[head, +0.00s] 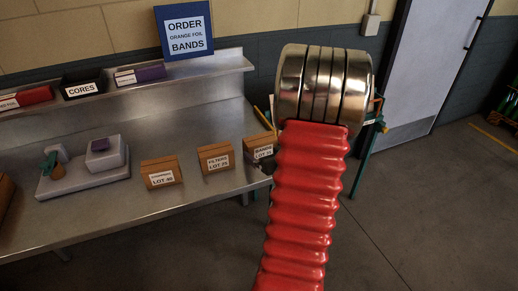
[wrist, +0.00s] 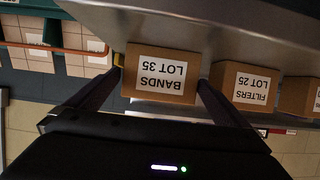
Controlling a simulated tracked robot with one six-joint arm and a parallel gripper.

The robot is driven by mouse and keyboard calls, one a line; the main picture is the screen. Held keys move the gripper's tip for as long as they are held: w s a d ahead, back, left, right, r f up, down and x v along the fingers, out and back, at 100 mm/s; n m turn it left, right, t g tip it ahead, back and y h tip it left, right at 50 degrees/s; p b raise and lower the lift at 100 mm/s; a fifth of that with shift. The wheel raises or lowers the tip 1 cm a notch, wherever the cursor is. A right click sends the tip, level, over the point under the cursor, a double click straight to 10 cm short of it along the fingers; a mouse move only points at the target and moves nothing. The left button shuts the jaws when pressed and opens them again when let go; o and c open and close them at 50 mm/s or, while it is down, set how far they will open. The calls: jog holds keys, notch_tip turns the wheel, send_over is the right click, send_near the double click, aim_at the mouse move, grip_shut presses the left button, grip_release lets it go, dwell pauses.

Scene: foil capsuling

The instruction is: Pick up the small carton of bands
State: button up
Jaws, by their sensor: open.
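The small carton labelled BANDS LOT 35 (head: 260,146) is brown and stands at the right end of the steel bench (head: 120,212), just left of my red arm. In the wrist view the carton of bands (wrist: 158,58) appears upside down. My gripper (wrist: 161,80) is open, with one dark finger on each side of the carton. The right finger is close to the carton's side; I cannot tell whether either touches. My gripper's fingers are hidden in the head view.
A FILTERS LOT 25 carton (head: 216,158) stands beside the bands, with another brown carton (head: 160,172) further left. A grey machine (head: 85,184) sits on the bench. Boxes line the back shelf under a blue order sign (head: 184,30). Open floor (head: 440,220) lies right.

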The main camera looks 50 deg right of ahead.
jog(key=shift+x, duration=2.6)
jog(key=c, duration=0.9)
jog(key=shift+r, duration=0.1)
jog(key=shift+r, duration=4.95)
